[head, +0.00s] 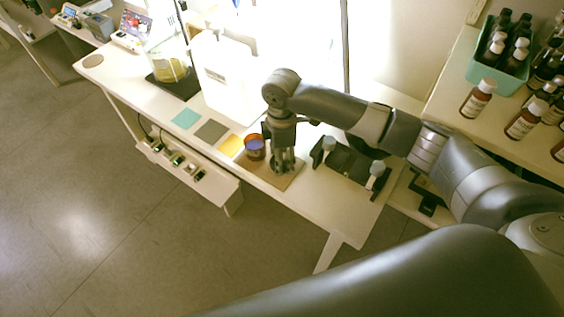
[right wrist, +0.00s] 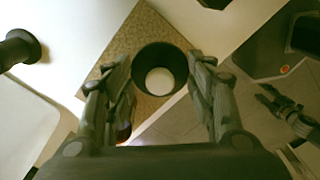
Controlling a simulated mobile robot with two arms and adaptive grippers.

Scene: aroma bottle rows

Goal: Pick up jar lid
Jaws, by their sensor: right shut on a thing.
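My right gripper (head: 283,168) points down over the brown cork mat (head: 262,176) on the white table. In the right wrist view its two fingers (right wrist: 160,88) are shut on a dark round thing with a pale round centre, which looks like the jar lid (right wrist: 160,58). In the head view the fingers mostly hide this lid. An amber jar (head: 255,154) with a bluish-purple top stands on the mat just left of the gripper. A sliver of reddish amber shows behind the left finger in the wrist view. My left gripper is not in the head view.
Yellow (head: 231,146), grey (head: 211,131) and teal (head: 187,118) squares lie left of the mat. A black holder (head: 346,165) stands right of it. Brown bottles (head: 522,121) and a teal crate (head: 484,72) stand at the right. The table's front edge is close.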

